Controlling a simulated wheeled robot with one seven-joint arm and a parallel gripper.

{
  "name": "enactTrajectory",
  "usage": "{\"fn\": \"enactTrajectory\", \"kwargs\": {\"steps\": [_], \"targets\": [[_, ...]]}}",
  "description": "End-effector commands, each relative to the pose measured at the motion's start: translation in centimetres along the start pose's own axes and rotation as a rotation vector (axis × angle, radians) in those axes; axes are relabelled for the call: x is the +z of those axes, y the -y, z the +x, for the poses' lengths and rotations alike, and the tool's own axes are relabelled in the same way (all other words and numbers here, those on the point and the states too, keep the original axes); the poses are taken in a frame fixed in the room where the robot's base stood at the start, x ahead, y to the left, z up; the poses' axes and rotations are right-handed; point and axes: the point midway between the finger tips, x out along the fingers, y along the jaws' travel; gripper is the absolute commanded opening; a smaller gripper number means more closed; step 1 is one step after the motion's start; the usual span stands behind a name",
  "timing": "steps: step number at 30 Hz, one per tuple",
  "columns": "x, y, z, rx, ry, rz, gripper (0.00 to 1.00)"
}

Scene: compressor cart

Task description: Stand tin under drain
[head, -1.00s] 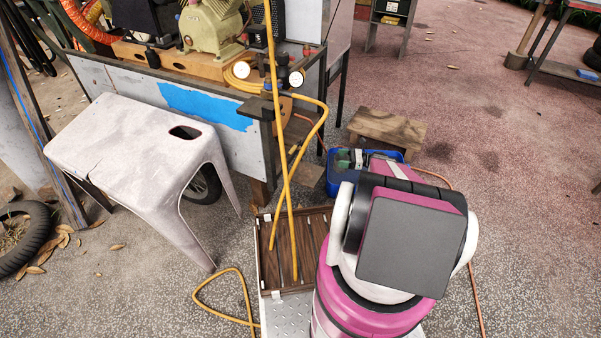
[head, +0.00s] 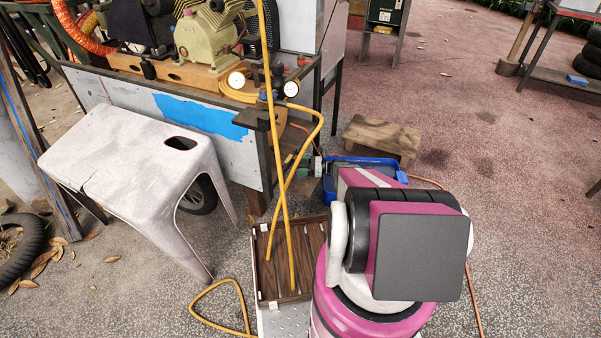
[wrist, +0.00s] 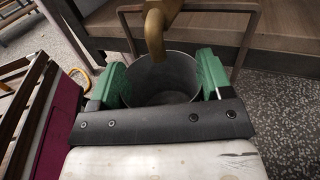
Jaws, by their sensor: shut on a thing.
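The grey metal tin (wrist: 163,82) is between the green fingers of my gripper (wrist: 163,76) in the wrist view, shut on its sides. Its open mouth faces up and looks empty. The brass drain (wrist: 157,32) bends down over the tin's far rim in this view; I cannot tell the height gap. In the head view my gripper (head: 310,168) shows small beside the cart's right end, and my arm hides much of it. The tin is not clear there.
A blue crate (head: 398,172) and a wooden step (head: 382,137) stand right of the cart (head: 170,112). A yellow hose (head: 272,110) hangs in front. A metal frame bar (wrist: 190,8) crosses beyond the tin. A pale stool (head: 115,145) stands at left.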

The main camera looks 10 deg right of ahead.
Motion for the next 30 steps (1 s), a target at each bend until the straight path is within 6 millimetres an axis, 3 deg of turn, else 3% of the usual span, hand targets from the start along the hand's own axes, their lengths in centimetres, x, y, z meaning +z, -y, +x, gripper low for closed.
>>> {"fn": "enactTrajectory", "kwargs": {"steps": [4, 11, 22, 23, 24, 25, 30], "targets": [[-0.2, 0.0, 1.1, 0.000, 0.000, 0.001, 0.49], [-3.5, 0.1, 0.9, -0.001, 0.000, 0.001, 0.49], [-3.8, 0.0, 0.9, -0.001, 0.000, 0.000, 0.49], [-3.7, 0.0, 0.9, -0.001, 0.000, 0.000, 0.79], [-3.7, 0.0, 0.9, -0.001, 0.000, 0.000, 0.92], [-3.7, 0.0, 0.9, -0.001, 0.000, 0.000, 0.98], [-3.7, 0.0, 0.9, -0.001, 0.000, 0.000, 0.98]]}}
